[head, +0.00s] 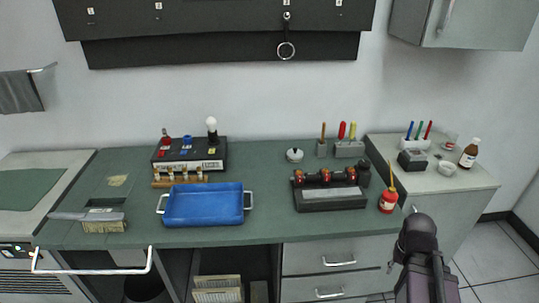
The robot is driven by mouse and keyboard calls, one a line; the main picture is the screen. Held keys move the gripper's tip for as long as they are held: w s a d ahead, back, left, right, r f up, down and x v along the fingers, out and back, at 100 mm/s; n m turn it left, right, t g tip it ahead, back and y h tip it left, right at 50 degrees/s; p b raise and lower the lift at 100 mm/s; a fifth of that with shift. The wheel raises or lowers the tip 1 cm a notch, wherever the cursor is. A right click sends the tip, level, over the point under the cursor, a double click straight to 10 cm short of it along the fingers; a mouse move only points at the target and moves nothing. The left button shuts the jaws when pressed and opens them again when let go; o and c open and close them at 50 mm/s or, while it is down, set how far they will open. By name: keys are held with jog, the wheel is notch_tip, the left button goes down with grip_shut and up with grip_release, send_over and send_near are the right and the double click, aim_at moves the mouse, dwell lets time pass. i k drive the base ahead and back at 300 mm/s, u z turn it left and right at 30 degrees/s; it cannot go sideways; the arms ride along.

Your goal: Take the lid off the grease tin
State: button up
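A small round white and dark pot (294,155) with a knob on top stands at the back of the green bench, right of centre. It may be the grease tin with its lid on, but it is too small to be sure. I cannot make out my gripper's fingers or anything held.
On the bench stand a blue tray (203,206), a switch box (190,155), a dark rack with red rollers (328,190) and a red bottle with a yellow spout (388,200). A side cabinet (440,180) adjoins at right. Bench space between tray and rack is clear.

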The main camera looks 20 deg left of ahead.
aim_at(295, 153)
jog(key=u, duration=0.8)
jog(key=k, duration=0.95)
jog(key=z, duration=0.05)
jog(key=i, duration=0.65)
